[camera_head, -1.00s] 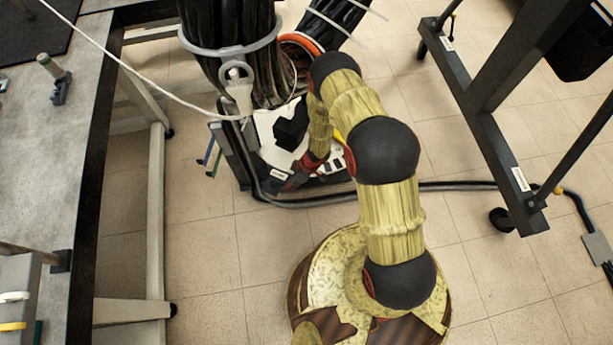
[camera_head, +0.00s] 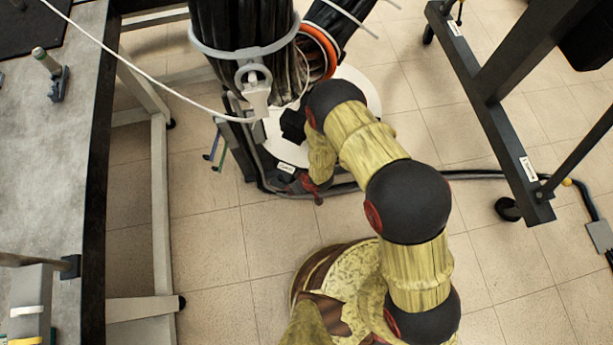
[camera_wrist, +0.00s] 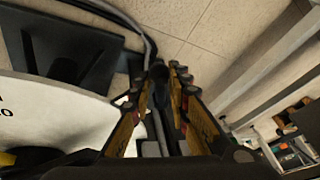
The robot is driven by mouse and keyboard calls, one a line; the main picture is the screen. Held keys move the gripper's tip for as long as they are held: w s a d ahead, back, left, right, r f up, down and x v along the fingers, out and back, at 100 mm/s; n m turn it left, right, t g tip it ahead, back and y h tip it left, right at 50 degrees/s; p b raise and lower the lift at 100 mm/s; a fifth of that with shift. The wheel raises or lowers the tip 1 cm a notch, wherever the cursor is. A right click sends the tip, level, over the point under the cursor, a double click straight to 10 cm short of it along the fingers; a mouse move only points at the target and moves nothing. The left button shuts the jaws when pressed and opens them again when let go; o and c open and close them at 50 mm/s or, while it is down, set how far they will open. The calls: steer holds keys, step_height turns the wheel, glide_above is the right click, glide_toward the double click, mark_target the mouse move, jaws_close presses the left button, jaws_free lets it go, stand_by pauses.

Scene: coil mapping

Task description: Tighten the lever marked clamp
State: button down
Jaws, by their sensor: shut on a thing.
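A small white label (camera_head: 286,168) sits at the front edge of the round white base under the large coil; its print is too small to read surely. My gripper (camera_head: 300,184) is low beside this label, at the front rim of the base. In the wrist view, my gripper (camera_wrist: 163,88) has its fingers closed around a dark bar with a rounded end (camera_wrist: 159,72), which appears to be the clamp lever. The lever's lower part and pivot are hidden by the fingers. In the head view, the gripper and arm hide most of the lever.
The white base (camera_head: 352,88) carries the black coil column (camera_head: 235,30). A thick black cable (camera_head: 455,173) runs along the floor. A grey workbench (camera_head: 45,150) stands left, and a dark wheeled frame (camera_head: 500,125) stands right.

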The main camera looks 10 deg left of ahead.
steer(key=shift+s+a+m, duration=0.3)
steer(key=shift+a+m, duration=0.05)
steer(key=shift+m, duration=0.25)
steer(key=shift+s+a+m+t+h, duration=0.2)
steer(key=shift+s+a+m+t, duration=0.2)
steer(key=shift+m, duration=0.35)
steer(key=shift+s+a+m+t+h, duration=0.2)
steer(key=shift+s+a+m+t, duration=0.15)
steer(key=shift+m, duration=0.4)
steer(key=shift+w, duration=0.1)
steer(key=c, duration=1.7)
jaws_free()
steer(key=shift+c, duration=0.2)
steer(key=shift+d, duration=0.1)
steer(key=v, duration=1.2)
steer(key=shift+s, duration=0.25)
